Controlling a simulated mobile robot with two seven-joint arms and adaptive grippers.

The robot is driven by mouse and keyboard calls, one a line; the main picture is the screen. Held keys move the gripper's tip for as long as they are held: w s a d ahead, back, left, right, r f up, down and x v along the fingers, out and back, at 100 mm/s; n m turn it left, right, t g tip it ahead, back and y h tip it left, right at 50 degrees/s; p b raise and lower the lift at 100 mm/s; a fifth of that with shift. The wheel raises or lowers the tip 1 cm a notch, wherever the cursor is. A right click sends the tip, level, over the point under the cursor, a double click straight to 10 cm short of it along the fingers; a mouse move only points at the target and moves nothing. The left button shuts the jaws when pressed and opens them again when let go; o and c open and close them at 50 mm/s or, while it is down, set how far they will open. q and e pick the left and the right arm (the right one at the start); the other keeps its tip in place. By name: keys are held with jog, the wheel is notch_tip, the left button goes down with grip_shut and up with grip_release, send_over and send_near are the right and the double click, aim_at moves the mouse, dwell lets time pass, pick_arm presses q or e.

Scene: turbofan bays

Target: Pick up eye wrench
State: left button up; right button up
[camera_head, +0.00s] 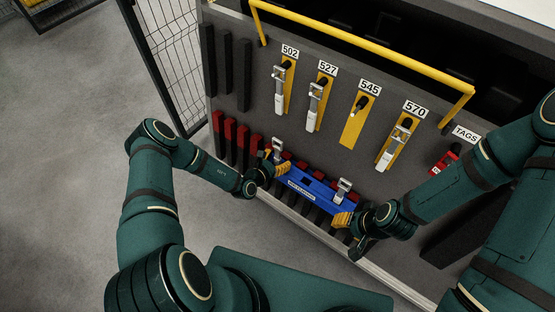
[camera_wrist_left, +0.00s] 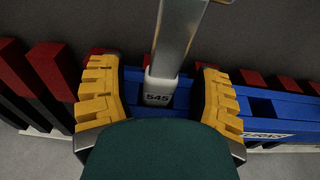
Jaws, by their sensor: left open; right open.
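A metal tool with a white end block marked 545 (camera_wrist_left: 158,92) stands between the yellow fingers of my open left gripper (camera_wrist_left: 157,82), with gaps on both sides. I take it for the eye wrench. In the head view this left gripper (camera_head: 274,172) is at the left end of a blue tray (camera_head: 313,190), where a silver tool (camera_head: 277,148) shows. A second silver tool (camera_head: 343,187) stands at the tray's right part. My right gripper (camera_head: 343,219) is open at the tray's right end; whether it touches the tray cannot be told.
On the grey panel (camera_head: 335,146), yellow plates marked 502 (camera_head: 285,92), 527 (camera_head: 322,98) and 570 (camera_head: 397,145) hold silver tools; the 545 plate (camera_head: 356,126) holds none. A yellow rail (camera_head: 360,47) runs above. Red-topped black blocks (camera_head: 230,137) line the lower left.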

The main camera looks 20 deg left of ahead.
aim_at(277, 148)
pick_arm(q)
grip_shut()
notch_tip(277, 148, up, 10)
jog(key=p, duration=0.2)
jog(key=shift+p, duration=0.4)
